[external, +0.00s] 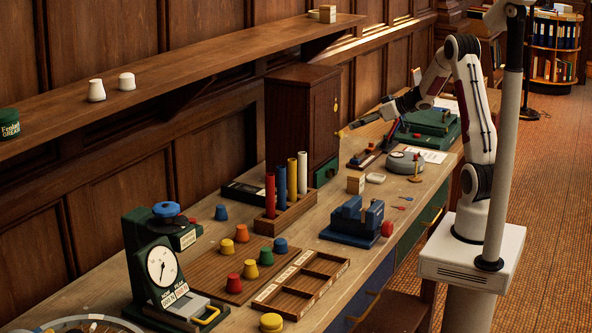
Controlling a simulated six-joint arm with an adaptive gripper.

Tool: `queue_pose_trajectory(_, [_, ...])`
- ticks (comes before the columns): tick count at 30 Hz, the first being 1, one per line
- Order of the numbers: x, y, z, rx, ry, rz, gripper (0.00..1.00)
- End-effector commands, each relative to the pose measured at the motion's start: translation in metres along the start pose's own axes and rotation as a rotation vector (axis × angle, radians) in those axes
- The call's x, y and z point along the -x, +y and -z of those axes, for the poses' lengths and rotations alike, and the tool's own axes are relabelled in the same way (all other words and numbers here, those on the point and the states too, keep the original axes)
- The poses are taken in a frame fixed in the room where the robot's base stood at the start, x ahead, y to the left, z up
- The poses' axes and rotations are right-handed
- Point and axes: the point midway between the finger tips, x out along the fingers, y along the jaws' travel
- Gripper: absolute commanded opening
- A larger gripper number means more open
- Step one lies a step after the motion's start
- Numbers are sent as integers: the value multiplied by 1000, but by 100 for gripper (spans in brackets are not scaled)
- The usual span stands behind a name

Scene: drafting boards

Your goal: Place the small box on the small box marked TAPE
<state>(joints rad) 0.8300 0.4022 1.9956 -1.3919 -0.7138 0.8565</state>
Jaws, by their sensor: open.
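A small light-wood box (356,184) stands on the bench in front of the dark cabinet; any lettering on it is too small to read. Another small pale box (327,14) sits on the wall shelf, with a lower pale piece beside it. I cannot tell which of these is marked TAPE. My gripper (345,129) is open, at the right side of the cabinet, above the bench and apart from both boxes. Nothing shows between its fingers.
The dark wooden cabinet (296,118) stands close to my gripper. A rack of coloured tubes (285,212), a blue block device (352,222), a round grey device (405,162) and a green case (430,128) crowd the bench. Small clear patches lie around the light-wood box.

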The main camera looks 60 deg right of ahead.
Motion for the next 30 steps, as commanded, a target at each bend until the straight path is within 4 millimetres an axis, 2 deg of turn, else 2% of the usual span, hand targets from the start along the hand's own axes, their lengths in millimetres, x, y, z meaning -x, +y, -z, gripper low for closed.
queue_pose_trajectory(8, [9, -9, 28, 39, 6, -80, 52])
queue_pose_trajectory(14, [26, -24, 56, 71, 2, -180, 52])
queue_pose_trajectory(22, [61, -51, 79, 87, -26, -299, 52])
queue_pose_trajectory(30, [104, -90, 82, 71, -85, -376, 52])
